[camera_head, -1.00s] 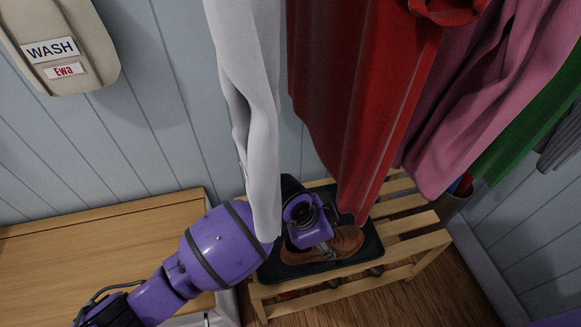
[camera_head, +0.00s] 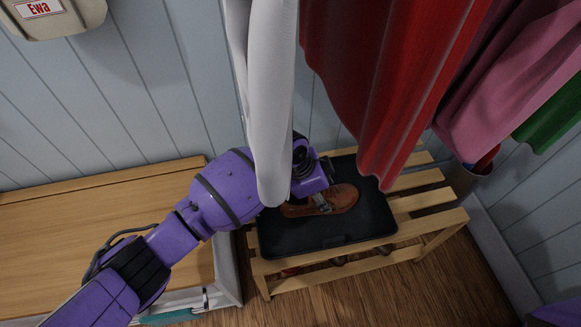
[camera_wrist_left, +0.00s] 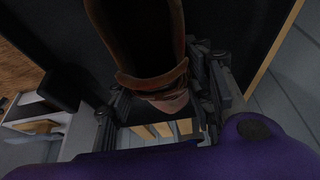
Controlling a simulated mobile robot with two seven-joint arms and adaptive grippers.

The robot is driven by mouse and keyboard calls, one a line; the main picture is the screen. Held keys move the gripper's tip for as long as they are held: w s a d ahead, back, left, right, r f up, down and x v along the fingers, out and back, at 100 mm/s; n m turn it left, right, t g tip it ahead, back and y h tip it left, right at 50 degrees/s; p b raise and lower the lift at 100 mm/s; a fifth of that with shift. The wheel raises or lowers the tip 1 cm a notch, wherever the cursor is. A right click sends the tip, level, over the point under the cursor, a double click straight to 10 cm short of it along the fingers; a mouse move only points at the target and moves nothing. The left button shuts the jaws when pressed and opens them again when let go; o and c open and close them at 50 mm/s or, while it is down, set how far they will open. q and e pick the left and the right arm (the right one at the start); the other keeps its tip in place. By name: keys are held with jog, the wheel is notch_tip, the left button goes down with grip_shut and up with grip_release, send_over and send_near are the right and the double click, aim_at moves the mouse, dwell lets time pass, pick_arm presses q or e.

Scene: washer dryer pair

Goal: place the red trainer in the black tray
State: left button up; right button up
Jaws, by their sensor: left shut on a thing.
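A brown leather shoe (camera_head: 340,198) shows over the black tray (camera_head: 345,232), which lies on the slatted wooden rack. My left gripper (camera_head: 318,202) is shut on this shoe. In the left wrist view the brown shoe (camera_wrist_left: 140,45) is between the fingers of my left gripper (camera_wrist_left: 160,95). I cannot tell whether the shoe touches the tray floor. I see no clear red trainer; a small red patch (camera_head: 290,271) shows under the rack, mostly hidden by the slats. My right gripper is not in view.
A white garment (camera_head: 268,110) hangs in front of my left wrist. A red garment (camera_head: 385,80) and a pink one (camera_head: 510,85) hang over the rack (camera_head: 425,203). A wooden bench (camera_head: 100,240) stands left. A metal bucket (camera_head: 470,180) stands right of the rack.

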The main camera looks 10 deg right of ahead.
pick_arm(q)
jog(key=shift+f, duration=0.1)
jog(key=o, duration=1.3)
jog(key=shift+c, duration=0.2)
jog(key=shift+p+v, duration=1.6)
jog(key=shift+v, duration=2.35)
jog(key=shift+d, duration=0.1)
